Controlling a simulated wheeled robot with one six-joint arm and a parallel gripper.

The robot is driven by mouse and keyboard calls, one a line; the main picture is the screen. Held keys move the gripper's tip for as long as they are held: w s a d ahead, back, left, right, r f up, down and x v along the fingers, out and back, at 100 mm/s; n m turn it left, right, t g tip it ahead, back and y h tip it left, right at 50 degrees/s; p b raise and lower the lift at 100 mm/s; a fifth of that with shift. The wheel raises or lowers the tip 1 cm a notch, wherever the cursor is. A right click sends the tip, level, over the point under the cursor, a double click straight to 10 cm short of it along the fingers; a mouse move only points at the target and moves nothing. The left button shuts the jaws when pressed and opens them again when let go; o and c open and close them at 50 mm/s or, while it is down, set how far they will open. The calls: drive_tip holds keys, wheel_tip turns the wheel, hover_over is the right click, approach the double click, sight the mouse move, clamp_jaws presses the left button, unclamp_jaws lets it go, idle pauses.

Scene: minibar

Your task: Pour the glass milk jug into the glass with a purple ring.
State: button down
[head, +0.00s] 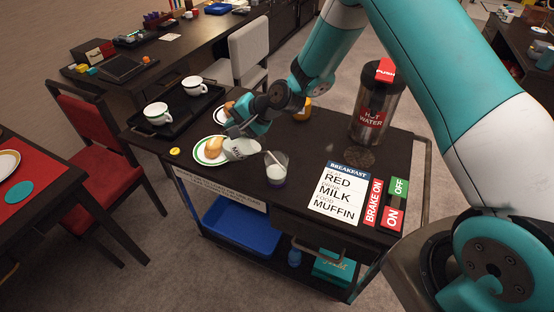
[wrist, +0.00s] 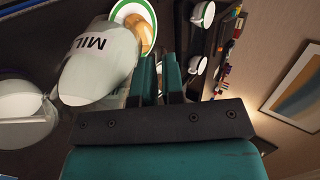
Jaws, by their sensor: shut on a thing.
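The glass milk jug (head: 241,149), whitish and lettered, is tilted far over on the cart, its mouth end toward the glass. It also shows large in the wrist view (wrist: 98,65). My gripper (head: 236,130) is shut on the jug from its far side; the fingers (wrist: 160,80) show beside it. The glass with a purple ring (head: 276,168) stands upright just right of the jug, with white in it and purple near its base. The wrist view shows the glass (wrist: 25,112) at the left. I cannot make out a stream between them.
A plate (head: 197,158) with a muffin (head: 213,147) lies left of the jug. A black tray (head: 180,130) holds two white cups. A hot water dispenser (head: 375,103) stands at the right, behind the breakfast card (head: 340,192) and the brake signs (head: 373,202).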

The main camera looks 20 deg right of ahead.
drive_tip(key=shift+s+d+r+t+y+b, duration=0.4)
drive_tip(key=shift+d+r+t+y+b, duration=0.35)
drive_tip(key=shift+b, duration=0.95)
idle(1.3)
drive_tip(key=shift+a, duration=0.2)
drive_tip(key=a+g+h+p, duration=0.1)
drive_tip(key=p, duration=0.2)
drive_tip(key=w+a+f+g+h+p, duration=0.1)
drive_tip(key=p, duration=0.2)
drive_tip(key=shift+w+a+f+h, duration=0.1)
drive_tip(key=shift+f+h, duration=0.05)
drive_tip(key=shift+h, duration=0.1)
drive_tip(key=f, duration=0.1)
drive_tip(key=f+g+h, duration=0.1)
drive_tip(key=shift+w+a+f, duration=0.35)
drive_tip(key=shift+w+f, duration=0.05)
drive_tip(key=shift+d, duration=0.15)
drive_tip(key=shift+w+a+f+g+h, duration=0.2)
drive_tip(key=shift+a+f+g+h, duration=0.2)
drive_tip(key=shift+h, duration=0.2)
drive_tip(key=w+a+f+g+h+b, duration=0.4)
drive_tip(key=a+h+b, duration=0.1)
drive_tip(key=b, duration=0.2)
drive_tip(key=shift+w+h, duration=0.15)
drive_tip(key=shift+h, duration=0.15)
